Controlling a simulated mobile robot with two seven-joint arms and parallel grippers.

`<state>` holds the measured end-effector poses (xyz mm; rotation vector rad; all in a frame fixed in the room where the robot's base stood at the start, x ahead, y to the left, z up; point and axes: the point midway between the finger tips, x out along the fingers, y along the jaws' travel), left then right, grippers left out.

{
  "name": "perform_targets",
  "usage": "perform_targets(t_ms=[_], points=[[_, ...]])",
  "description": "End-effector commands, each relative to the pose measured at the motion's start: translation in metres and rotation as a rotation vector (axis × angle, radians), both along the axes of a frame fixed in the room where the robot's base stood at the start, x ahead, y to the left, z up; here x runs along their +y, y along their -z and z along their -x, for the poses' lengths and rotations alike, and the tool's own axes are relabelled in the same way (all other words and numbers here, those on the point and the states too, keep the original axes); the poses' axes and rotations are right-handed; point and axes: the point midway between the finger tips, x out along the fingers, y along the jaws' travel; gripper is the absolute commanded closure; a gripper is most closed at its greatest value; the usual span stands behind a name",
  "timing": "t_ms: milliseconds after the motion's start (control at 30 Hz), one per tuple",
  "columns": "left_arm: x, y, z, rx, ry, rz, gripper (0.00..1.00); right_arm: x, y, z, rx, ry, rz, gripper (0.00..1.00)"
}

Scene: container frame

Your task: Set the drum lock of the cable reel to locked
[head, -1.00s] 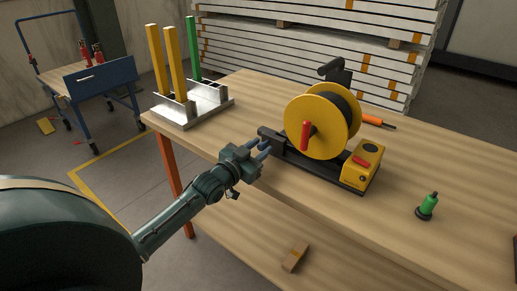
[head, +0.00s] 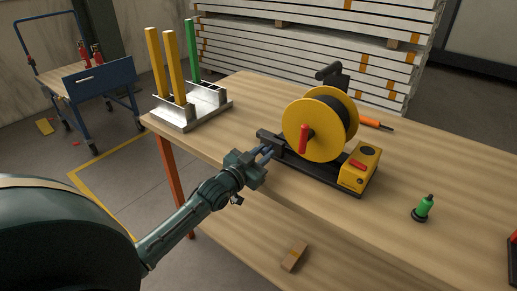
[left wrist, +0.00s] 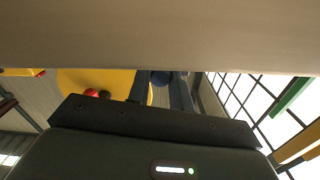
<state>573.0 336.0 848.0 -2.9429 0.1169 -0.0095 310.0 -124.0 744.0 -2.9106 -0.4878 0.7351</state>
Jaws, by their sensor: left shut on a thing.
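The cable reel has a yellow drum (head: 312,128) with a red crank handle (head: 303,139), on a dark base rail (head: 312,174) on the workbench. My left gripper (head: 267,152) is at the near left end of that rail, its blue-grey fingers together. It is shut on a small part there, apparently the drum lock, which the fingers hide; its setting cannot be read. In the left wrist view the yellow drum (left wrist: 75,80) and the red handle (left wrist: 92,93) show beyond the dark gripper body. My right gripper is out of view.
A yellow box (head: 359,169) with a red switch sits at the rail's right end. A green-topped item (head: 424,207) stands to the right. A metal rack (head: 190,110) with coloured posts is at the back left. The wooden bench (head: 400,250) is clear in front.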

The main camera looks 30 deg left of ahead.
Motion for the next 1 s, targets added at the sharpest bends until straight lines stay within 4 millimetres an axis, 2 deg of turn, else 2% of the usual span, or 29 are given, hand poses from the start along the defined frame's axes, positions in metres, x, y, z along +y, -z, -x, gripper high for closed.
perform_targets(t_ms=[167, 200, 467, 767, 867, 1000], points=[[0.001, 0.000, 0.000, -0.001, 0.000, -0.001, 1.00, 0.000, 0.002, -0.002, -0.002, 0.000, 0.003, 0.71], [0.001, 0.000, 0.000, -0.001, 0.000, -0.001, 0.76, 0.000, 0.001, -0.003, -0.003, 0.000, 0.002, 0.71], [0.001, 0.000, 0.000, -0.001, -0.001, 0.000, 0.56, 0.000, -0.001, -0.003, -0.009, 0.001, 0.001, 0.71], [0.001, 0.000, 0.003, 0.000, -0.001, 0.000, 0.56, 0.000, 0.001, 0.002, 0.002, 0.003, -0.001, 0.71], [0.002, 0.001, 0.013, 0.001, 0.000, 0.001, 0.56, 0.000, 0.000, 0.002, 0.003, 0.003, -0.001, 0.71], [0.004, 0.002, 0.039, 0.003, 0.000, 0.001, 0.56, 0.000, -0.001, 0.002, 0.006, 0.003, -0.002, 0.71]])
